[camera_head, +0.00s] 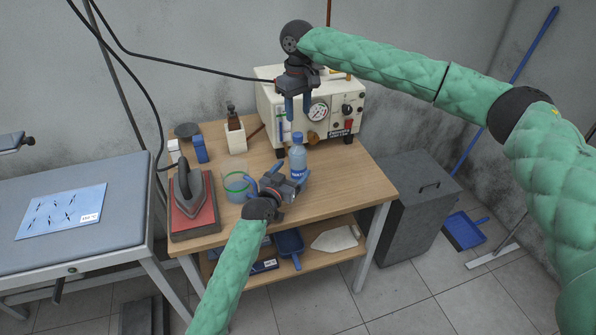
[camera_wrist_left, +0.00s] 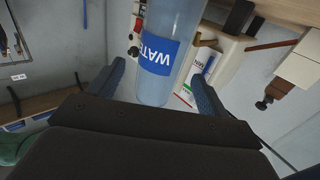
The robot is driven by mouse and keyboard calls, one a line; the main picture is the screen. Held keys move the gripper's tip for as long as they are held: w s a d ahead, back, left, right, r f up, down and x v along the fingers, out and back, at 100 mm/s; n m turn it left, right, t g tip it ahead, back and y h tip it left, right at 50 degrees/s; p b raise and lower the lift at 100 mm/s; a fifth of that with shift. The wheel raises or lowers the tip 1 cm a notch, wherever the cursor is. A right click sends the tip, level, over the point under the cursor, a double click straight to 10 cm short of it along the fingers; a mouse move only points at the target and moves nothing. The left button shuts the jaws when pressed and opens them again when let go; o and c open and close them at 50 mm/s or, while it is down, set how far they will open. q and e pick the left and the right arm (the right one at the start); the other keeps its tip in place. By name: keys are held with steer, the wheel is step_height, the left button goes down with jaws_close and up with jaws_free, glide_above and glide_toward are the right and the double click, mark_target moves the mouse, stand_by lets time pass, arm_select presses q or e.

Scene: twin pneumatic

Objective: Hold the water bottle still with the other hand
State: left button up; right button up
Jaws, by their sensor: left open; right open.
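The water bottle (camera_head: 298,157) is clear blue with a blue cap and a blue label. It stands upright on the wooden table (camera_head: 345,184). My left gripper (camera_head: 278,181) is open, low at the near side of the bottle. In the left wrist view, the bottle (camera_wrist_left: 171,45) appears upside down, lined up between the two blue fingers (camera_wrist_left: 158,88). A gap shows on each side, and no finger touches it. My right gripper (camera_head: 297,110) is open and empty, pointing down above and behind the bottle, in front of the machine.
A cream machine (camera_head: 341,105) with a gauge and knobs stands behind the bottle. A clear cup (camera_head: 235,187) is left of my left gripper. An iron (camera_head: 187,188) rests on a red pad farther left. Free tabletop lies right of the bottle.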

mark_target(294, 169)
arm_select(q)
steer(key=shift+x, duration=1.9)
